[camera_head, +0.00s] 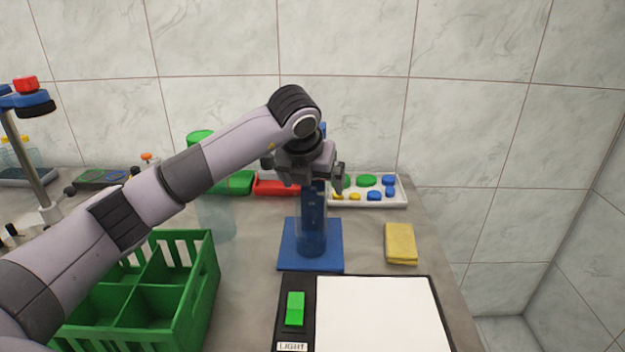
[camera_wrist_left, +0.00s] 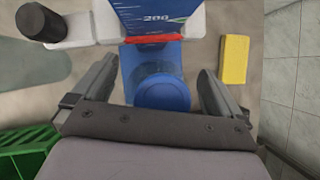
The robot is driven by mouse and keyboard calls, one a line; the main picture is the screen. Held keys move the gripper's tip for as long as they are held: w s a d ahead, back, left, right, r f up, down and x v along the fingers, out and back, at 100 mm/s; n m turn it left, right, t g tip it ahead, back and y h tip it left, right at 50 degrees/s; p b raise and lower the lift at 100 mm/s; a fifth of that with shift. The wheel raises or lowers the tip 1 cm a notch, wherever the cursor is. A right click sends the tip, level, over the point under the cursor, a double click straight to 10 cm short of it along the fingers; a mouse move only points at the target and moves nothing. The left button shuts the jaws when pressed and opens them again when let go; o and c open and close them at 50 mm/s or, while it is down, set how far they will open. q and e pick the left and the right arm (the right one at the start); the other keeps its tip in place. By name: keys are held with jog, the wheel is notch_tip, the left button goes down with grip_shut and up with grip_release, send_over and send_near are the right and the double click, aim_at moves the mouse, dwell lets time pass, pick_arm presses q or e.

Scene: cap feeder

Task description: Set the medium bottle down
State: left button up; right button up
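The medium bottle (camera_head: 312,240) is clear with a blue cap (camera_wrist_left: 162,93). It stands upright on the blue base plate (camera_head: 287,262), in front of a tall blue scale board (camera_head: 313,205). The board's "200" mark and a red edge show in the left wrist view (camera_wrist_left: 158,16). My left gripper (camera_head: 310,182) is at the bottle's top from above. In the left wrist view its two fingers (camera_wrist_left: 160,90) are spread on either side of the cap, with a gap on each side. The gripper hides the cap in the head view. My right gripper is not in view.
A green divided crate (camera_head: 207,290) stands at left, a light panel (camera_head: 380,315) in front. A yellow sponge (camera_head: 400,243) lies right. Behind are a white tray (camera_head: 395,202) of caps and a red tray (camera_head: 275,186). A large green-capped bottle (camera_head: 215,215) is partly behind my arm.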

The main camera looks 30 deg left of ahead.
pick_arm(q)
jog(key=v, duration=1.2)
dwell(0.5)
